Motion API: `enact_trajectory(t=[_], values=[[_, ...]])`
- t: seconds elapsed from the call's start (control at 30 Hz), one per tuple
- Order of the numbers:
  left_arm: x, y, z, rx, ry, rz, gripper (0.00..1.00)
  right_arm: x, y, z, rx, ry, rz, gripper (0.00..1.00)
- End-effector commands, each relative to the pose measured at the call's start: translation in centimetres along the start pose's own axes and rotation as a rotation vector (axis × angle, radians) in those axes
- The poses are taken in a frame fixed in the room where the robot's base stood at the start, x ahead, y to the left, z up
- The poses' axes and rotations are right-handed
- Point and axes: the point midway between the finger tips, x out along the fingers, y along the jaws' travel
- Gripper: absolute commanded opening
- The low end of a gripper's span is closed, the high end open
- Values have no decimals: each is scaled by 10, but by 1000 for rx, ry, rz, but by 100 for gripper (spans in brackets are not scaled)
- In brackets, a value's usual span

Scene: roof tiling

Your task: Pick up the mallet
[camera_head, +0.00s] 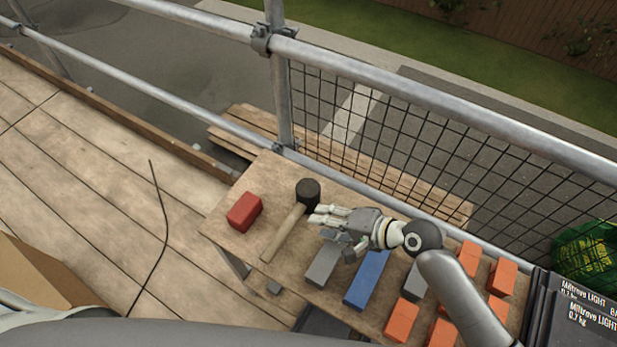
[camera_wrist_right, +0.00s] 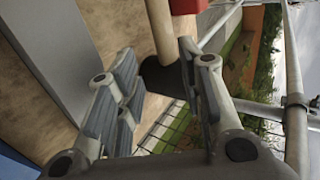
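The mallet (camera_head: 285,231) lies on the wooden bench (camera_head: 225,222). Its black head points toward the railing and its pale wooden handle runs toward the bench's near edge. My right gripper (camera_head: 320,222) is just right of the mallet, near its head, with the fingers pointing left. In the right wrist view the fingers (camera_wrist_right: 155,62) are spread apart, with nothing held between them. The mallet (camera_wrist_right: 160,28) shows beyond and between the fingertips there, its head partly hidden by them. I cannot tell whether a finger touches it. My left gripper is not in view.
A red block (camera_head: 245,211) lies left of the mallet. A grey block (camera_head: 324,264), a blue block (camera_head: 367,279) and several orange blocks (camera_head: 401,321) lie to the right. A metal railing (camera_head: 400,75) with mesh runs behind the bench.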

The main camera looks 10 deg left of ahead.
Motion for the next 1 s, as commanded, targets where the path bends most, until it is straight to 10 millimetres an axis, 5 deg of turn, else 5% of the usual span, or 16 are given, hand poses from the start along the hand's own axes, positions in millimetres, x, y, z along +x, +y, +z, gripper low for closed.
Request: enact_trajectory(t=[0.43, 0.8, 1.0], values=[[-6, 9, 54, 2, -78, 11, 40, 53, 0, 1, 1, -1, 0, 35], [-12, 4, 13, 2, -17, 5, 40, 86, -6, 2, 2, -2, -1, 35], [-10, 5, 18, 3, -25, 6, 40, 105, -4, 2, 1, 0, -1, 35]])
